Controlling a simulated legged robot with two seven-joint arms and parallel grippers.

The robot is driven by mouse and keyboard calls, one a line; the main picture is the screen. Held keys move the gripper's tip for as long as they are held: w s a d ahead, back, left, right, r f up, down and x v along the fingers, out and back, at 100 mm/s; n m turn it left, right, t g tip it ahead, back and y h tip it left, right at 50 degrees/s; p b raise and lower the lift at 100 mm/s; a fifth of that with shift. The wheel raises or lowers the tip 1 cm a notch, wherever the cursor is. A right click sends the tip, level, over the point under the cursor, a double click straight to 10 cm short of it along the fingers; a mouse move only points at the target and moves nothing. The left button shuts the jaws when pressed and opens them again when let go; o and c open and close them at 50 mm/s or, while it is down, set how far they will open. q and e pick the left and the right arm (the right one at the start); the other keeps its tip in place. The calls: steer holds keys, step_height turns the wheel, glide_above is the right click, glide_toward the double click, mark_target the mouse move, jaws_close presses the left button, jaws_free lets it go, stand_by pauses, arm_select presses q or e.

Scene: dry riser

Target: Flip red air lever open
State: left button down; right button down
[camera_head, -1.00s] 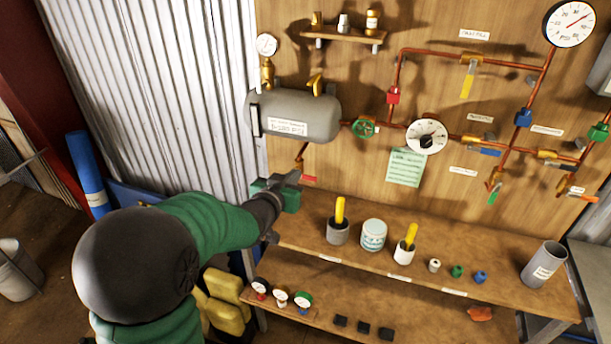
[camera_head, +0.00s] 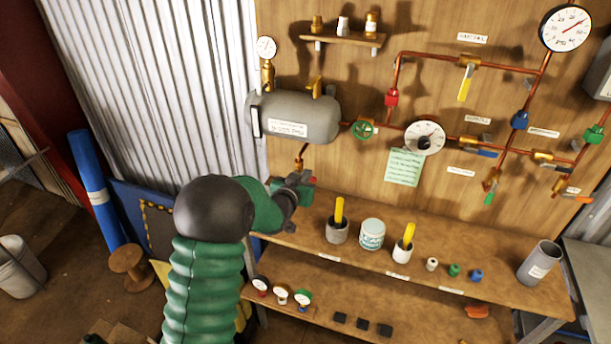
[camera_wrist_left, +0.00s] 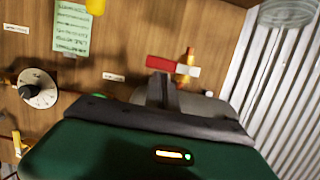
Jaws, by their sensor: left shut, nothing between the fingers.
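The red lever (camera_wrist_left: 160,64) shows in the wrist view just past my fingertips, with a white section beside it and a brass and red pipe fitting (camera_wrist_left: 190,56) behind. In the head view a small red part (camera_head: 312,180) peeks out beside my left gripper, under the copper pipe below the grey tank (camera_head: 295,117). My left gripper (camera_head: 300,178) is shut and empty. Its fingers (camera_wrist_left: 162,88) appear right at or in front of the lever; I cannot tell whether they touch it. The gripper hides most of the lever in the head view.
The wall carries a green wheel valve (camera_head: 363,130), gauges and other levers. Corrugated metal (camera_head: 140,90) stands to the left.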

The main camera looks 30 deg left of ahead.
arm_select(q)
steer(key=shift+f, duration=0.1)
step_height(320, 180, down, 8)
steer(key=a+m+t+y+b, duration=0.1)
steer(key=m+y+b, duration=0.3)
steer(key=m+b, duration=1.1)
steer(key=shift+s+a+r+m+y, duration=0.2)
steer(key=shift+a+r+m+y, duration=0.1)
steer(key=shift+y, duration=0.1)
stand_by(0.8)
